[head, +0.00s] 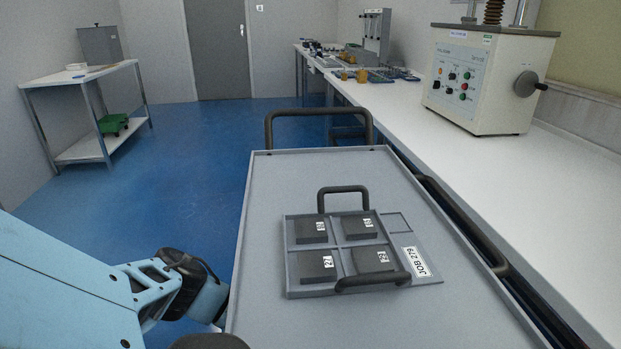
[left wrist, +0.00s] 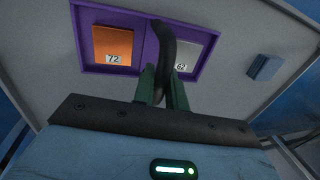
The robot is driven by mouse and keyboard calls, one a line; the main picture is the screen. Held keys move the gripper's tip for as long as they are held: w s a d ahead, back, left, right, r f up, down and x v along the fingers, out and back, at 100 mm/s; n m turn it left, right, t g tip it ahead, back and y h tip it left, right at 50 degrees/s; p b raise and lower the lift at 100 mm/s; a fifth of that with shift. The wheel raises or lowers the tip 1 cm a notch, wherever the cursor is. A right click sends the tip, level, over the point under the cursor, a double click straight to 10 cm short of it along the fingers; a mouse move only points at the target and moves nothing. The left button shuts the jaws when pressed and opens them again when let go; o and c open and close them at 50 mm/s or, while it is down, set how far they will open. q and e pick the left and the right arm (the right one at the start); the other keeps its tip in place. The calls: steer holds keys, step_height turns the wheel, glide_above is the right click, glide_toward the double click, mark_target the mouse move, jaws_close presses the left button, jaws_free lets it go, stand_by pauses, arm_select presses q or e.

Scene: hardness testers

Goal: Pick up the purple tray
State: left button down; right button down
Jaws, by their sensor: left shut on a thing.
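The purple tray (left wrist: 83,42) shows in the left wrist view, on a pale grey surface. It holds an orange block (left wrist: 112,42) labelled 72 and a grey block (left wrist: 187,52) whose label is partly covered. A dark curved handle (left wrist: 163,45) rises from the tray's near side. My left gripper (left wrist: 163,86) is shut on this handle, one green finger on each side. The purple tray cannot be made out in the head view, where only my left arm shows at the lower left. My right gripper is not in view.
In the head view, a grey cart top (head: 270,200) carries a grey tray (head: 290,270) with several dark blocks and a "JOB 279" label. A long white bench (head: 560,210) with a tester (head: 480,85) runs along the right. A small blue block (left wrist: 265,67) lies right of the purple tray.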

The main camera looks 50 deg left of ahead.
arm_select(q)
steer(key=shift+r, duration=0.1)
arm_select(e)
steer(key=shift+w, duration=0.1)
